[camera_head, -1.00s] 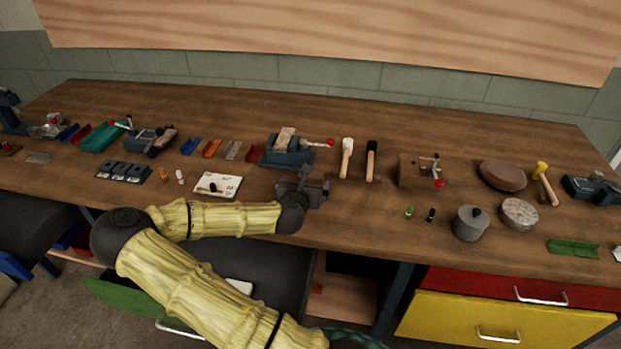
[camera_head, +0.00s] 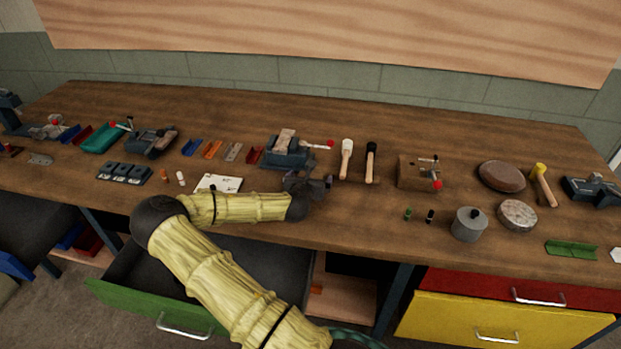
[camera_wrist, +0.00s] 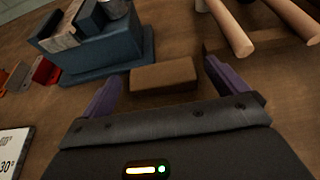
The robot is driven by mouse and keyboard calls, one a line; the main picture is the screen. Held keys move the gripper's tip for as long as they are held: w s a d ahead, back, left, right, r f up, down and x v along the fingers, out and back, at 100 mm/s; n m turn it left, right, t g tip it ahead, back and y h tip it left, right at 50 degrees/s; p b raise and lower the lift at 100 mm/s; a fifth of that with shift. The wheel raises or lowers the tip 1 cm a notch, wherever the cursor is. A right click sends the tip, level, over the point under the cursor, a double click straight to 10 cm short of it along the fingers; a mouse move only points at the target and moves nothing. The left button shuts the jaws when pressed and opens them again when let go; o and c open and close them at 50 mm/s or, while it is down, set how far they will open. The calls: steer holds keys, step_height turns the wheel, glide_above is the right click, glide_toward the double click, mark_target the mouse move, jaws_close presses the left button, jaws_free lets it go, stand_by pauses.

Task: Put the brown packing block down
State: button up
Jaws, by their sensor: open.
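The brown packing block (camera_wrist: 165,76) lies on the wooden bench between the purple fingers of my gripper (camera_wrist: 162,82), in the wrist view. My gripper is open, with a visible gap between each finger and the block. In the head view my gripper (camera_head: 310,184) is low over the front half of the bench, just in front of the blue-grey fixture (camera_head: 288,153). The block cannot be made out there, as the gripper covers that spot.
The fixture's blue base (camera_wrist: 105,55) stands close behind the block. Mallets (camera_head: 346,160) lie to the right, near a low brown wooden strip (camera_wrist: 250,40). A white card (camera_head: 219,182) lies left. A green drawer (camera_head: 150,309) stands open below the bench.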

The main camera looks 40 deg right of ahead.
steer(key=shift+d, duration=0.2)
stand_by(0.3)
steer(key=shift+a, duration=0.1)
steer(key=c, duration=1.1)
steer(key=shift+c, duration=0.2)
step_height(320, 180, up, 9)
steer(key=shift+w, duration=0.1)
steer(key=shift+r, duration=0.45)
